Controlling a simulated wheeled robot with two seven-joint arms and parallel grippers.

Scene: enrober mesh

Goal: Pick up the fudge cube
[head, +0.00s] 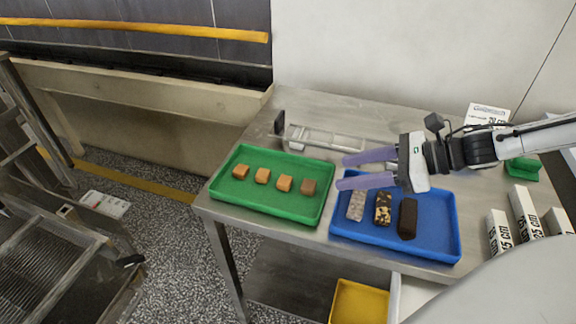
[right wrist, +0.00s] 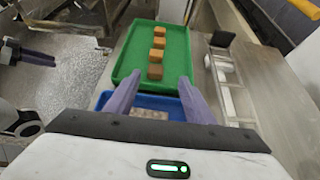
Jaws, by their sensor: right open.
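Several small cubes sit in a row in the green tray (head: 262,207). The one at the right end (head: 308,187) is darker brown than the caramel-coloured others, such as the left-end cube (head: 240,172); no label shows which is fudge. In the right wrist view the darker cube (right wrist: 155,71) is nearest, in line with the gap between my fingers. My right gripper (head: 342,172) is open and empty, its purple fingers pointing left above the trays, just right of the green tray. My left gripper (right wrist: 42,58) shows only at the left edge of the right wrist view, its opening unclear.
A blue tray (head: 437,228) holds three bars below my right gripper. A clear-and-metal holder (head: 325,140) stands behind the trays. White labelled blocks (head: 497,232) and a green block (head: 522,168) are at the right. A yellow bin (head: 358,303) sits below the table.

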